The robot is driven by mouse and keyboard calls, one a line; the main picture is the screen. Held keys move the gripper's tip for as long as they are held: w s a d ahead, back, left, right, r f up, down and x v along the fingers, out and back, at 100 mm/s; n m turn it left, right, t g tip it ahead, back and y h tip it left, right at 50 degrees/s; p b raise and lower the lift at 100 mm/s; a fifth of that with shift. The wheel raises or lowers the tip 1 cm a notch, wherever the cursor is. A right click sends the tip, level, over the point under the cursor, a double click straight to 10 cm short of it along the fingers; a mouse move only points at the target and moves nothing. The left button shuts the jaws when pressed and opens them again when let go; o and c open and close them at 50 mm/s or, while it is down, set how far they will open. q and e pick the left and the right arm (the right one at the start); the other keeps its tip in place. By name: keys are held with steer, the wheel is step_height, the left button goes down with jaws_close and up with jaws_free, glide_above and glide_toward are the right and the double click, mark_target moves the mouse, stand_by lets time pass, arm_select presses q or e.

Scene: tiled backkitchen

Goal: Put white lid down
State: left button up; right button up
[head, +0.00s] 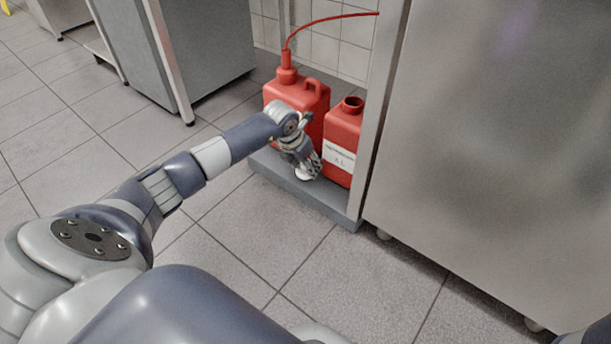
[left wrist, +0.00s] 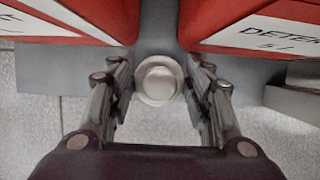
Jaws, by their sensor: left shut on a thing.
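My left gripper (head: 306,171) is shut on the white lid (head: 303,178), at the front of a low grey shelf (head: 335,208). In the left wrist view the round lid (left wrist: 158,82) sits between the two fingers of the gripper (left wrist: 160,88). I cannot tell whether the lid touches the shelf or hangs just above it. Behind it stand two red canisters. The right canister (head: 342,130) has an open neck and a white label. The left canister (head: 290,94) has a red hose from its top and is partly hidden by my arm. My right gripper is out of view.
A steel cabinet panel (head: 490,150) stands right of the shelf, with a narrow upright post (head: 383,110) at the shelf's right end. A tiled wall (head: 325,48) is behind. A grey cabinet (head: 185,50) stands at back left. The tiled floor (head: 270,240) in front is clear.

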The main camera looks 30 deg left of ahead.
mark_target(303, 168)
arm_select(q)
steer(key=shift+f+b, duration=1.8)
steer(key=shift+f, duration=0.05)
steer(key=shift+r, duration=0.1)
steer(key=o, duration=0.8)
steer(key=shift+c, duration=0.2)
